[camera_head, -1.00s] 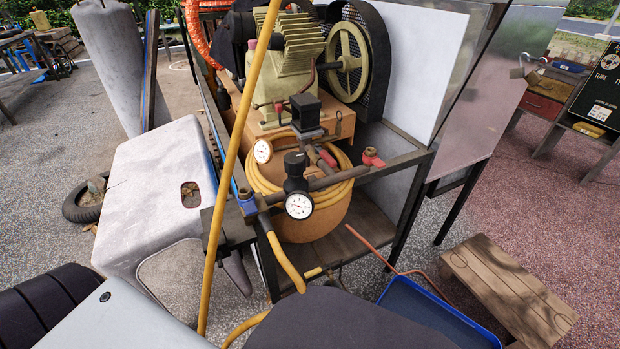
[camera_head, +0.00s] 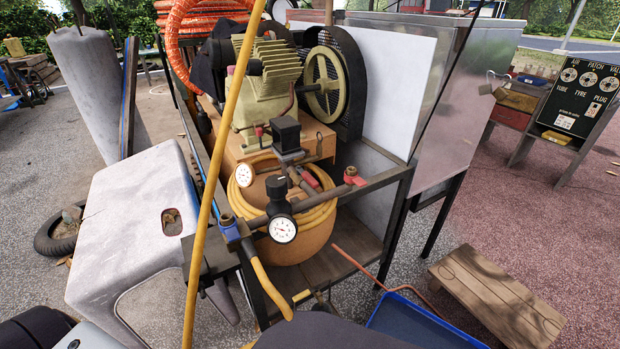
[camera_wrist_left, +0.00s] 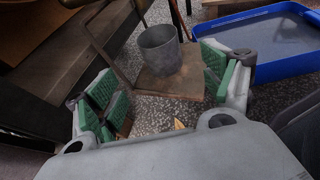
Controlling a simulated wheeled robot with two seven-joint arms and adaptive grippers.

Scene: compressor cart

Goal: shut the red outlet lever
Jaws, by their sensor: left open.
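The red outlet lever (camera_head: 354,178) is at the right end of the dark horizontal pipe on the compressor cart, in the head view. It is small, and its exact angle to the pipe is hard to tell. A blue fitting (camera_head: 229,232) sits at the pipe's other end, with a yellow hose leaving it. A round gauge (camera_head: 283,229) hangs in front of the pipe. My left gripper (camera_wrist_left: 163,88) shows in its wrist view, open, with green pads apart and nothing held. The lever is not seen in that view. My right gripper is not in view.
A yellow pole or hose (camera_head: 213,165) crosses in front of the cart. A grey plastic stool (camera_head: 130,225) stands at left, a wooden step (camera_head: 490,295) at right. A blue tray (camera_head: 420,325) lies low in front. The wrist view shows a grey bucket (camera_wrist_left: 160,50) between the fingers.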

